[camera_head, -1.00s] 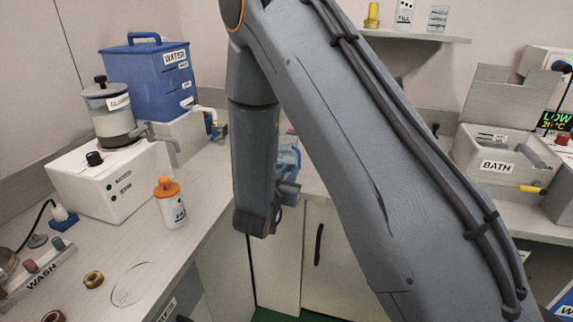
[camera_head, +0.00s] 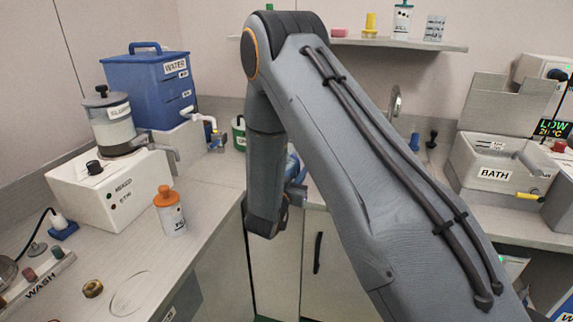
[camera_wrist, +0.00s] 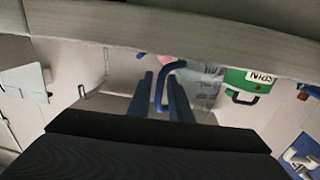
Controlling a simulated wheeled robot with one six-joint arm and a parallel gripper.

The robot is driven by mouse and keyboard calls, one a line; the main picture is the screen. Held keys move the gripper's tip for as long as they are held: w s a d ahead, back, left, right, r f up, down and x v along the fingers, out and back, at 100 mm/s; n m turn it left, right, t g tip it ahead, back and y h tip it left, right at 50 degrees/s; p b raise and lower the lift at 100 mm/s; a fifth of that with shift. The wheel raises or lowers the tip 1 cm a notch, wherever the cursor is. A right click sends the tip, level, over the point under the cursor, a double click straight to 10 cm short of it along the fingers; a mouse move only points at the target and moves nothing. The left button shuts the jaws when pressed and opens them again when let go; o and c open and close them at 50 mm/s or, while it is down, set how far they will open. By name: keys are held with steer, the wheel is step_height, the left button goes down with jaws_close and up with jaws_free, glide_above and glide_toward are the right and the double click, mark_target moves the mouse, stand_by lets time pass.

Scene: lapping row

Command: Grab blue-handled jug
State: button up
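The jug (camera_wrist: 204,88) shows in the wrist view as a clear, pale body with a blue handle (camera_wrist: 162,88) on its left side. My gripper (camera_wrist: 160,80) has two dark blue-grey fingers, apart, with the handle appearing between them. Gaps show beside the handle, so the fingers do not look closed on it; contact cannot be told. In the head view my arm hides most of the jug, and only a bluish, see-through bit (camera_head: 293,162) shows at the arm's right edge. My fingertips are hidden there.
A green container (camera_wrist: 247,81) stands beside the jug in the wrist view. In the head view, a blue water tank (camera_head: 150,85), a white machine (camera_head: 110,190) and an orange-capped bottle (camera_head: 170,212) stand left. A bath unit (camera_head: 500,165) is right; a shelf (camera_head: 400,43) hangs above.

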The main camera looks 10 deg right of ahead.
jaws_close()
steer(key=shift+r, duration=0.25)
